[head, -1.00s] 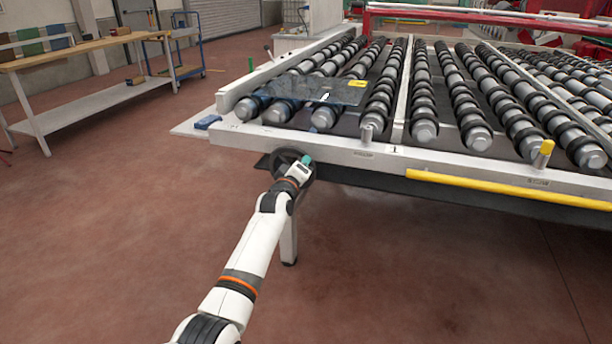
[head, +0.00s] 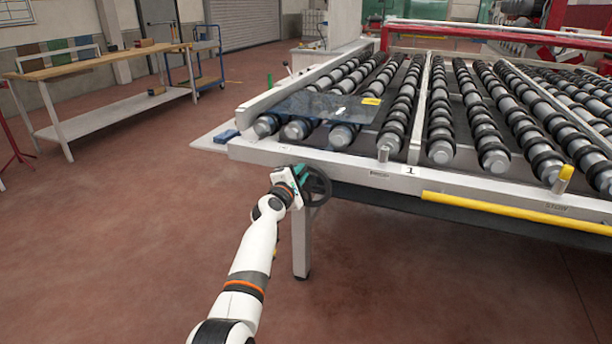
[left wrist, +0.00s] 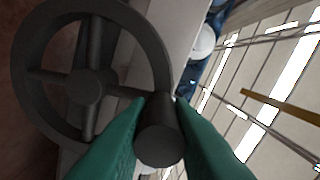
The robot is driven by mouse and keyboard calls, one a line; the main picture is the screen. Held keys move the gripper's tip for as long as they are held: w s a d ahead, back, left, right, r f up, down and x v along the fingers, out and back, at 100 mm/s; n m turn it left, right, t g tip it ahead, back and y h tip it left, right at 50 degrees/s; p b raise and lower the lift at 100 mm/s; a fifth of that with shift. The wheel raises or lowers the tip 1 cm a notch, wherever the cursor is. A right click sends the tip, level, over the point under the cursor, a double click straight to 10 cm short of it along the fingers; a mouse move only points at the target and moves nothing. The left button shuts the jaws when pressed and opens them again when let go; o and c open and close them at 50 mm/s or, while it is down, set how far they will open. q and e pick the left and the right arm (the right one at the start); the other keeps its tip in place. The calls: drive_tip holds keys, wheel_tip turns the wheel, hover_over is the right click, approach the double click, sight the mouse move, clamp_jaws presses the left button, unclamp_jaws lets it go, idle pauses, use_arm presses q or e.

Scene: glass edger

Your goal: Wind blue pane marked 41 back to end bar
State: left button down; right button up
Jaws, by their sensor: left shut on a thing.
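The dark blue glass pane (head: 325,107) lies flat on the black-ringed rollers at the left end of the machine, with a yellow label (head: 371,101) at its right corner. The label's number is too small to read. A pale bar (head: 290,87) runs along the left edge of the rollers, close to the pane. My left gripper (head: 300,172) is at a black handwheel (head: 320,188) below the front rail. In the left wrist view its green fingers (left wrist: 158,112) are shut on the wheel's dark knob (left wrist: 158,145); the wheel rim (left wrist: 152,42) shows behind. My right gripper is not in view.
The white front rail (head: 330,164) stands just above the wheel, and a machine leg (head: 301,245) is below. A yellow bar (head: 510,212) runs along the front at right. A wooden bench (head: 100,65) stands at back left. The floor in front is clear.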

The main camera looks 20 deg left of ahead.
sight(304, 191)
use_arm(q)
drive_tip(key=a+f+n, duration=0.5)
drive_tip(key=f+n, duration=0.3)
drive_tip(key=n, duration=1.2)
drive_tip(key=shift+a+f, duration=0.15)
drive_tip(key=shift+f, duration=0.2)
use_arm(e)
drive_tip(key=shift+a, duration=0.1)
use_arm(q)
drive_tip(key=shift+f, duration=0.1)
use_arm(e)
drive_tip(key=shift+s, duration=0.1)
use_arm(q)
drive_tip(key=c, duration=1.3)
unclamp_jaws()
drive_tip(key=shift+w, duration=0.1)
